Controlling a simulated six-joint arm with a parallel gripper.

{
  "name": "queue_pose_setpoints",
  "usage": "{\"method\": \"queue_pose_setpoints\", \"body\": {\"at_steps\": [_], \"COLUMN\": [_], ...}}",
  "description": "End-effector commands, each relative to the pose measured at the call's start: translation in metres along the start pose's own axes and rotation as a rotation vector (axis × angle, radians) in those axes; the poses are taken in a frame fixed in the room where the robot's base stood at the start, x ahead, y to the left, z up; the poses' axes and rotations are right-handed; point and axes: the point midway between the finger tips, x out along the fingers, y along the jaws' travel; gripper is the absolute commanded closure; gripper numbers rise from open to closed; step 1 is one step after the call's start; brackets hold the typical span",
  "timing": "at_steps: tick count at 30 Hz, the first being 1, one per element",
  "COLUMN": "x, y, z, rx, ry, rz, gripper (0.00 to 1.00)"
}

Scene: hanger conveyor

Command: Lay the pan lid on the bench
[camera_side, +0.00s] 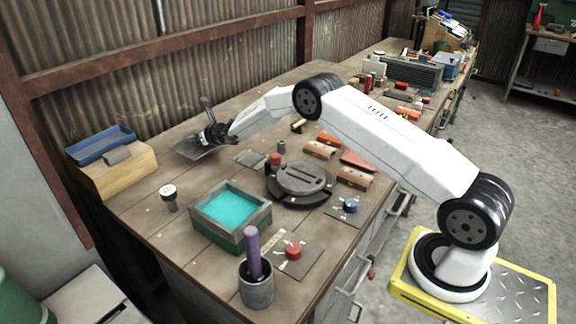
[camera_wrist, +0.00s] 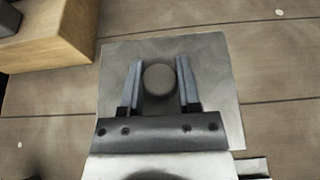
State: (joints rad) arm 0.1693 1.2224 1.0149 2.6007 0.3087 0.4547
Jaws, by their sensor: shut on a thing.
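My gripper (camera_side: 211,136) is at the far left part of the bench (camera_side: 140,222), pointing down. In the wrist view its two fingers (camera_wrist: 160,84) are shut on a round grey knob (camera_wrist: 160,79). Around and below the knob shows a flat grey square plate (camera_wrist: 215,60), which I take for the pan lid. In the side view the plate (camera_side: 186,149) looks level and close to the bench top, partly hidden by my gripper. I cannot tell whether it touches the wood, or whether knob and plate are one piece.
A wooden block (camera_side: 118,170) with a blue tray (camera_side: 100,145) stands left of the plate, and its corner shows in the wrist view (camera_wrist: 45,35). A teal-filled box (camera_side: 230,212), a round dark fixture (camera_side: 300,184) and a grey cup (camera_side: 257,287) stand nearer. A corrugated wall is behind.

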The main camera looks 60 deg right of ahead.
Motion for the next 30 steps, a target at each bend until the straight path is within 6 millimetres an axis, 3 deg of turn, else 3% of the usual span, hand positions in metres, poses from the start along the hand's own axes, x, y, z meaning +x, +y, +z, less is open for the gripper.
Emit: {"method": "queue_pose_setpoints", "body": {"at_steps": [18, 30], "x": [0.015, 0.018], "y": [0.0, 0.0], "z": [-0.036, -0.042], "rx": [0.0, 0.0], "ry": [-0.002, -0.003], "rz": [0.0, 0.0], "gripper": [1.0, 1.0]}}
